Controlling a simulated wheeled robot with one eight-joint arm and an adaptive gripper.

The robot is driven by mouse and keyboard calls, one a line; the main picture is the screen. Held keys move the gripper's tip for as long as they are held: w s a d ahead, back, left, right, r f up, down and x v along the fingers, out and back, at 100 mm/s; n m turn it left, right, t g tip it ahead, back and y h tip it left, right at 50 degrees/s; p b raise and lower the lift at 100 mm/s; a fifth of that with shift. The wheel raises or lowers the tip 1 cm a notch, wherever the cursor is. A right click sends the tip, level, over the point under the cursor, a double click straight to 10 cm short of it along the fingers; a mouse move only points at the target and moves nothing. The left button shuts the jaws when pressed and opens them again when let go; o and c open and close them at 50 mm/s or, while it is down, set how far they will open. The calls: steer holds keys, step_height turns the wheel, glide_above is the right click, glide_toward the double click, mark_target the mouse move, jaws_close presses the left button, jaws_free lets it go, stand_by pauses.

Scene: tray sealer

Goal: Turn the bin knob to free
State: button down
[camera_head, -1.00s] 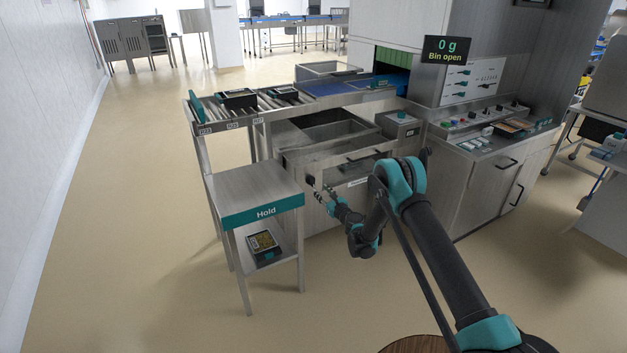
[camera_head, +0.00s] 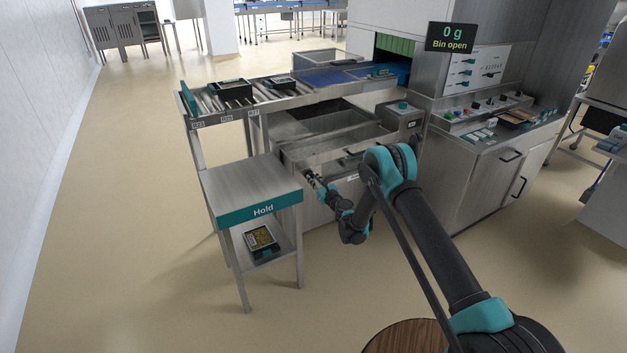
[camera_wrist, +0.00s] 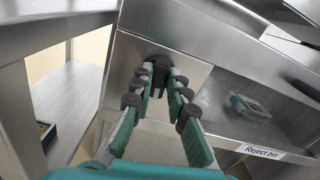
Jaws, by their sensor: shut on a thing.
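The dark bin knob (camera_wrist: 160,68) sits on the steel front panel left of the reject bin (camera_wrist: 210,110). My gripper (camera_wrist: 160,82) is shut on the knob, one finger on each side of it. In the head view my gripper (camera_head: 318,184) is against the panel beside the Hold stand and hides most of the knob. The display (camera_head: 450,38) reads "0 g" and "Bin open". I cannot tell the knob's marked position. A teal-edged tray (camera_wrist: 250,106) lies in the bin, behind the "Reject bin" label (camera_wrist: 259,152).
The Hold stand (camera_head: 250,185) is close to the left of my gripper, with a dark tray (camera_head: 261,240) on its lower shelf. A roller rack (camera_head: 245,100) with two trays is behind it. The control counter (camera_head: 500,130) stands to the right. The front-left floor is clear.

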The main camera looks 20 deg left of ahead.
mark_target(315, 159)
steer(key=shift+m, duration=0.4)
steer(key=shift+w+d+f+m, duration=0.1)
steer(key=shift+m, duration=2.35)
steer(key=shift+w+d+m, duration=0.1)
steer(key=shift+m, duration=2.35)
steer(key=c, duration=1.5)
jaws_free()
step_height(315, 159, up, 10)
